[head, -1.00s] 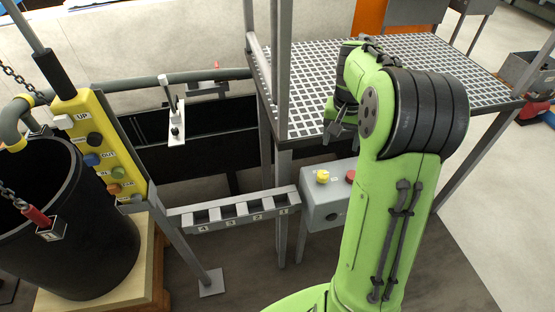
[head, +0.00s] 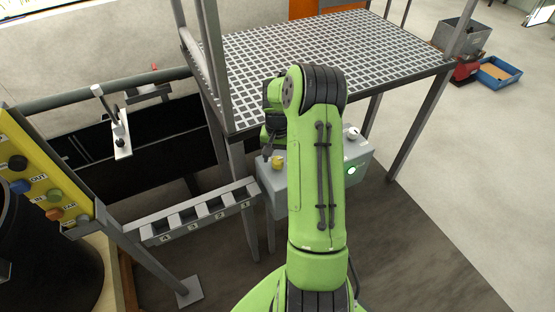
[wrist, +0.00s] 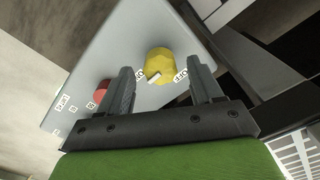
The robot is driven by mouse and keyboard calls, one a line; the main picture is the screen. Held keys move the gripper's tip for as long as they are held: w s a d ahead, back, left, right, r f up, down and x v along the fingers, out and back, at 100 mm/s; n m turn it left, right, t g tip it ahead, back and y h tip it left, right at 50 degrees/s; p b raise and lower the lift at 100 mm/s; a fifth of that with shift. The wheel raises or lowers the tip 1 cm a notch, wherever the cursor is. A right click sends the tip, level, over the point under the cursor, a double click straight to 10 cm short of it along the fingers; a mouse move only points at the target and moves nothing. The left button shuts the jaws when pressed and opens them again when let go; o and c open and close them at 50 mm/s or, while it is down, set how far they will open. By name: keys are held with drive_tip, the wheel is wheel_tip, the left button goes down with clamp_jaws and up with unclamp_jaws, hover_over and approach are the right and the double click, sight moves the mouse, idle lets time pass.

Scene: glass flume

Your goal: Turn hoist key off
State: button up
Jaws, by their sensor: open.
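A yellow knob (head: 278,162), which I take to be the hoist key, sits on the grey control box (head: 273,196). In the wrist view the knob (wrist: 160,60) has a white mark and a label on either side; the right one appears to read OFF. The mark lies nearer the left label. My gripper (wrist: 159,72) is open, its two fingers apart on either side of the knob's near side in that view. Contact cannot be told. In the head view my gripper (head: 268,155) is beside the knob, partly hidden by my arm.
A red button (wrist: 102,87) is on the same box. A round pale-green light (head: 352,170) is on its side. A grating platform (head: 320,55) stands above and behind. A numbered slotted rack (head: 195,212) and yellow button panel (head: 40,170) are at left.

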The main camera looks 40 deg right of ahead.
drive_tip(key=shift+f, duration=0.6)
drive_tip(key=c, duration=1)
drive_tip(key=shift+c, duration=0.2)
